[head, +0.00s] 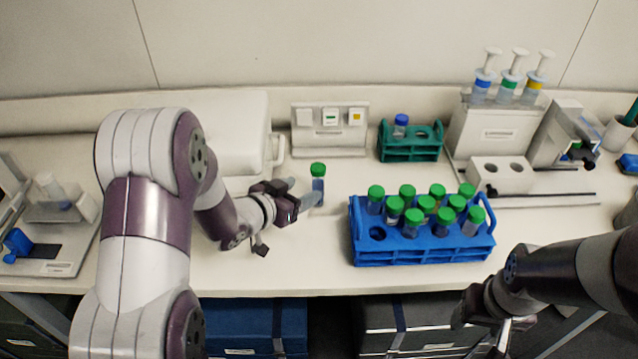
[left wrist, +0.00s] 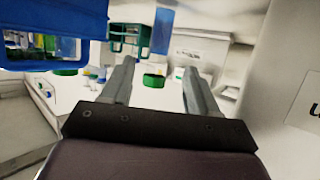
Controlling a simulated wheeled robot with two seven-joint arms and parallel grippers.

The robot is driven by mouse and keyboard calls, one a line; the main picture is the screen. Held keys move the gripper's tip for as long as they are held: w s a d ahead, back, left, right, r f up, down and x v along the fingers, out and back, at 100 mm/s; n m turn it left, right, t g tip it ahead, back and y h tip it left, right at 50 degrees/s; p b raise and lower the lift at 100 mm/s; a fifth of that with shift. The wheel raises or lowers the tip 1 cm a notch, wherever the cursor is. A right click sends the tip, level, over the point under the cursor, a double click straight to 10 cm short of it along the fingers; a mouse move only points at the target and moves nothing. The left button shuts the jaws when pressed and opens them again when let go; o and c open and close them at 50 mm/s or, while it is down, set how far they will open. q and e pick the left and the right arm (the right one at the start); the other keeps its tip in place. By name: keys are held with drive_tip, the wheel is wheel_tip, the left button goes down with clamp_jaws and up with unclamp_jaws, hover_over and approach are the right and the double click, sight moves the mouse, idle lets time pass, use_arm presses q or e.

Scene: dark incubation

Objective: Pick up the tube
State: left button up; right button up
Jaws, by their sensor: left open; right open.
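My right gripper (head: 508,335) is open and empty, low at the right, in front of the bench edge.
The blue rack holds several green-capped tubes and has an empty hole at its front left. A teal rack (head: 411,155) with a blue-capped tube stands behind. A white box (head: 215,125) lies behind my left arm. Bench between the tube and blue rack is clear.

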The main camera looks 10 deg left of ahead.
sight(314, 185)
use_arm(q)
drive_tip(key=x, duration=0.7)
drive_tip(key=shift+w+d+f+p, duration=0.2)
drive_tip(key=shift+w+p, duration=0.05)
drive_tip(key=shift+p, duration=0.1)
clamp_jaws()
